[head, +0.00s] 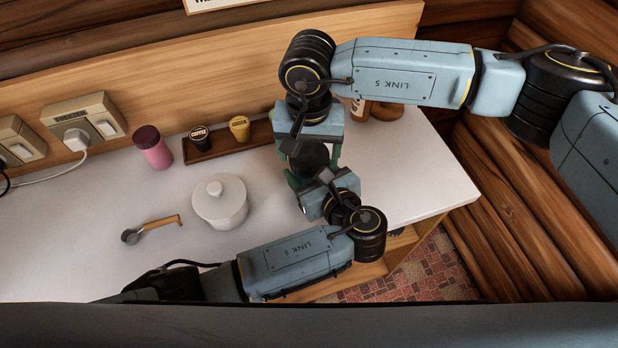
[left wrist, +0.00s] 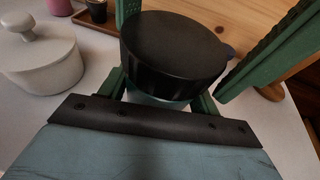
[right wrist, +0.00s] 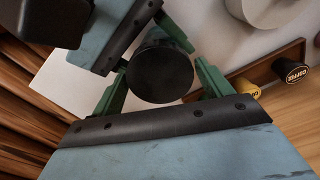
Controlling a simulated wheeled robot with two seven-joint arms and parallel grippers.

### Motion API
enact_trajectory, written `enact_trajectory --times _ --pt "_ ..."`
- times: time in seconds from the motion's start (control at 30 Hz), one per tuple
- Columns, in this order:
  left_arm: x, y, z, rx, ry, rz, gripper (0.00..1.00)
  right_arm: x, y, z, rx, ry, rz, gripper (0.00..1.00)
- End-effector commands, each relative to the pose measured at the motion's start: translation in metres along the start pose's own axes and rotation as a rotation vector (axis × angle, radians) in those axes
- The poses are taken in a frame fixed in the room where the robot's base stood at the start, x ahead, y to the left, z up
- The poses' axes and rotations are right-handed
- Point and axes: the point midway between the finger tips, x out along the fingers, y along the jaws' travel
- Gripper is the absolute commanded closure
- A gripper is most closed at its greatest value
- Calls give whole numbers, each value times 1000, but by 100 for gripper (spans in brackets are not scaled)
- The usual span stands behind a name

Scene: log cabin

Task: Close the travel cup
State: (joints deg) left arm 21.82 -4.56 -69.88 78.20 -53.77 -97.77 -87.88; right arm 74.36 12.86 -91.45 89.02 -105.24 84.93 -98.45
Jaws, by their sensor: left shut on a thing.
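The travel cup's round black lid (head: 312,157) shows between my two grippers at the right part of the counter. In the left wrist view the lid (left wrist: 172,48) sits level above the cup body, which is mostly hidden. My left gripper (head: 308,181) is shut on the cup body from the front, below the lid. My right gripper (head: 314,160) comes from the back and is open, with its green fingers on either side of the lid. In the right wrist view the lid (right wrist: 160,72) lies between those fingers, with small gaps. I cannot tell whether the lid is fully seated.
Bottles stand behind my right gripper. The counter's right edge is close.

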Motion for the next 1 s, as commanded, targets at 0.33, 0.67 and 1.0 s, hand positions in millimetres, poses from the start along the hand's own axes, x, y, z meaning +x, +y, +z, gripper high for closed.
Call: enact_trajectory --times 0.33,0.67,1.0 --pt "0 0 0 0 1 -1 100 0 0 0 12 0 -1 57" --pt "0 0 0 0 1 -1 100 0 0 0 286 1 -2 57" --pt "0 0 0 -1 1 -1 100 0 0 0 290 1 -2 19"
